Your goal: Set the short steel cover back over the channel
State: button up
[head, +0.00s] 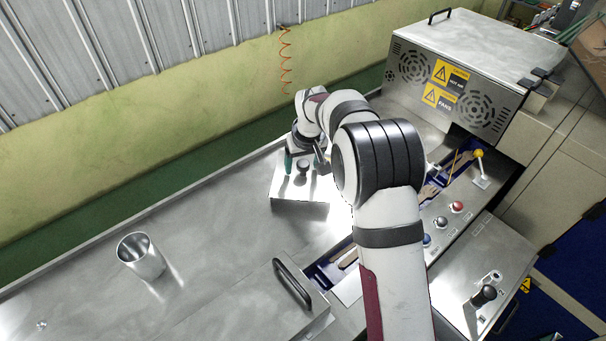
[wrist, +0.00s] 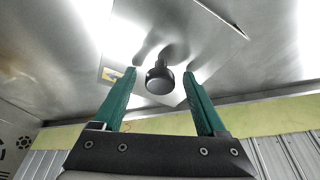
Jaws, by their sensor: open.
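The short steel cover (head: 300,208) is a box-like plate with a black knob (head: 303,166) on top. It rests on the steel table at the far side, left of the channel. The wrist view also shows the cover (wrist: 190,50) and its knob (wrist: 160,80). My gripper (wrist: 160,73) is open, its two green fingers on either side of the knob with gaps visible. In the head view a green finger shows left of the knob. The blue-lined channel (head: 322,272) holds wooden sticks; my arm hides its middle stretch.
A steel cup (head: 141,256) stands on the table at left. A cover with a black bar handle (head: 292,284) is at the front. A vented steel housing (head: 470,75) stands at the back right.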

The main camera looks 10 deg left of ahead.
grip_shut()
dwell(0.3)
jog(key=shift+r, duration=0.1)
dwell(1.0)
